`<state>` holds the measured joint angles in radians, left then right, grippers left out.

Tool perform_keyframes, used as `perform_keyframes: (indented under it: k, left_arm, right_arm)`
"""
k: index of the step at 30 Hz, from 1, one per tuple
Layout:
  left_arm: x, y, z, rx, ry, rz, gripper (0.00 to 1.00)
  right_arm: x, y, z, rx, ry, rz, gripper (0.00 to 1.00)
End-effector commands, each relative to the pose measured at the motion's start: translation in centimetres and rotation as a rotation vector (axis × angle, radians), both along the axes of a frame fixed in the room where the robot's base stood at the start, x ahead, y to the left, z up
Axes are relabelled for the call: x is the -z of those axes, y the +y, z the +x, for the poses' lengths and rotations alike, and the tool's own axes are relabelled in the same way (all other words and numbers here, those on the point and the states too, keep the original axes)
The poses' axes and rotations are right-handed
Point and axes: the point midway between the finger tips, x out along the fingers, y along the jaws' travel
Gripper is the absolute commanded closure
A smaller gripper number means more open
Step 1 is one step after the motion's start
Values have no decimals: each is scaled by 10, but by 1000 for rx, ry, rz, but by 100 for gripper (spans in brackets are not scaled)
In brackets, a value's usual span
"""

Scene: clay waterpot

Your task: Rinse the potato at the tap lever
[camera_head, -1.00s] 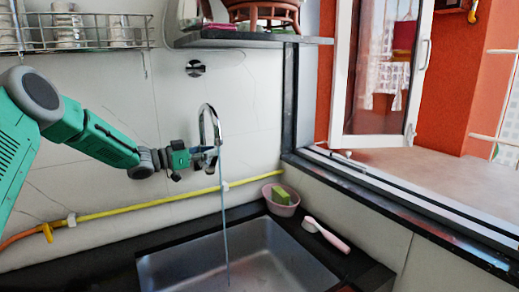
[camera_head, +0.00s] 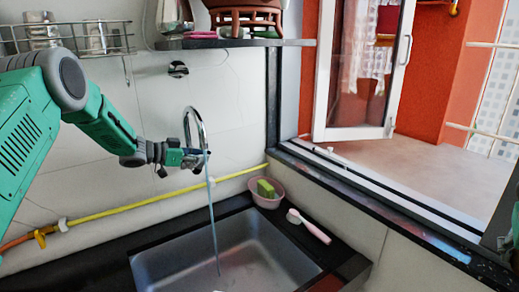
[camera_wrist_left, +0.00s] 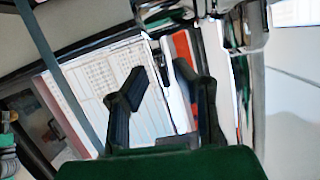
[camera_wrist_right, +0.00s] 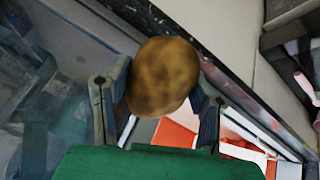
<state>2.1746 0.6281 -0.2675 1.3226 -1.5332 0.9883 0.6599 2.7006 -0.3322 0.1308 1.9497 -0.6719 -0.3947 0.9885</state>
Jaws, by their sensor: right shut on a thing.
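The brown potato (camera_wrist_right: 163,74) sits between the two fingers of my right gripper (camera_wrist_right: 161,88) in the right wrist view. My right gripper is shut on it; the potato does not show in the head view. The curved chrome tap (camera_head: 188,118) stands at the wall behind the sink, and a thin stream of water (camera_head: 212,215) falls from it into the sink. My left gripper (camera_head: 199,158) is at the tap's outlet; the lever is hard to make out. In the left wrist view its fingers (camera_wrist_left: 160,75) stand apart with nothing seen between them.
The metal sink (camera_head: 160,266) lies below the tap. A pink bowl (camera_head: 267,200) with a green sponge (camera_head: 265,188) and a pink-handled brush (camera_head: 310,227) stand at its back right corner. A shelf (camera_head: 235,43) hangs above; the window ledge (camera_head: 350,190) runs along the right.

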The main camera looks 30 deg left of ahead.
Motion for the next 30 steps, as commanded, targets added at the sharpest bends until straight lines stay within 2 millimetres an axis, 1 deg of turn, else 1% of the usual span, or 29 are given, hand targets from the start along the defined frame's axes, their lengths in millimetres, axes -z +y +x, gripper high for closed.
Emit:
perform_keyframes:
  k: [9, 13, 17, 24, 27, 30]
  left_arm:
    - [-7, 0, 0, -2, -13, -2, 70]
    - [-11, 3, -7, -2, -15, -3, 70]
    - [-18, 13, -25, -3, -14, -4, 70]
    - [-31, 37, -69, -3, -11, -2, 70]
    - [-35, 44, -82, -3, -9, -3, 70]
    - [-38, 49, -91, 0, -8, -2, 70]
  right_arm:
    - [-1, -1, -2, 0, -2, 0, 83]
    - [-1, -2, -2, 0, -2, 1, 83]
    - [-1, -2, -2, 0, -2, 1, 83]
    - [-1, -1, -2, 0, -2, 1, 83]
    - [-1, -1, -2, 0, -2, 1, 83]
    - [-1, -1, -1, 0, -2, 1, 83]
